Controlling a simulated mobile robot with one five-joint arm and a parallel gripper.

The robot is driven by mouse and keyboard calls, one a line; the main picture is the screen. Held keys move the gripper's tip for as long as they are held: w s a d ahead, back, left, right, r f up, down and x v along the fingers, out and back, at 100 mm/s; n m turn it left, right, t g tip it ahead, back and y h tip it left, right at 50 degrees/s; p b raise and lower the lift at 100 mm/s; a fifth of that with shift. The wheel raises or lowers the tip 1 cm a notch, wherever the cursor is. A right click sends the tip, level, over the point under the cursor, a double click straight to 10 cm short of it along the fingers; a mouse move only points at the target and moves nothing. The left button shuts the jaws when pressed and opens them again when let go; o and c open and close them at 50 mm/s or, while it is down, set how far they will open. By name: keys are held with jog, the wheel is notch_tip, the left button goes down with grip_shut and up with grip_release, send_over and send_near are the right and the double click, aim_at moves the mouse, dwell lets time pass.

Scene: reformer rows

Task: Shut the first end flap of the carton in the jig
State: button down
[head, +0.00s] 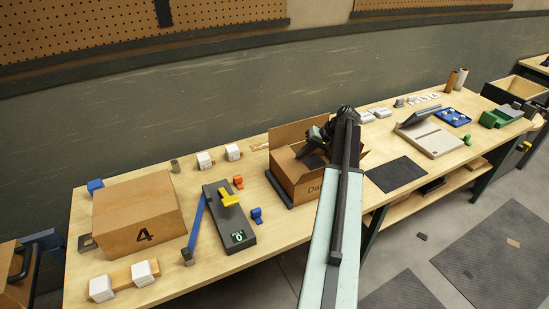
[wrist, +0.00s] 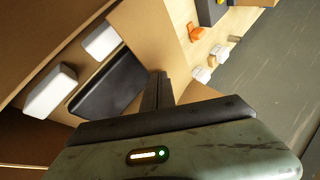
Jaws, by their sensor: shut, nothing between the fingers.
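The open brown carton (head: 292,172) stands in a dark jig (head: 278,190) near the middle of the bench. A cardboard flap (head: 290,133) stands up at its back. In the wrist view a broad cardboard flap (wrist: 150,28) lies just beyond my fingers. A black flat item (wrist: 110,85) and white blocks (wrist: 50,90) show inside the carton. My gripper (wrist: 158,78) is shut and empty, its fingers at the carton's opening beside that flap. It also shows over the carton in the head view (head: 303,152). Whether the fingers touch the flap I cannot tell. My arm hides the carton's right side.
A closed box marked 4 (head: 138,215) stands at the left. A dark fixture with a yellow handle (head: 229,198) lies between it and the carton. A black mat (head: 397,174) and a tablet stand (head: 430,138) are to the right. Small white blocks (head: 234,152) sit behind.

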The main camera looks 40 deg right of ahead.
jog(key=shift+d+f, duration=0.2)
jog(key=shift+f, duration=0.2)
jog(key=shift+w+a+f+b, duration=0.2)
jog(key=shift+a+f+b, duration=0.2)
jog(key=shift+a, duration=0.3)
jog(key=s+d+r+p, duration=0.6)
jog(key=d+r+p, duration=0.1)
jog(key=shift+s+r, duration=0.2)
jog(key=shift+r, duration=0.15)
jog(key=shift+w, duration=0.1)
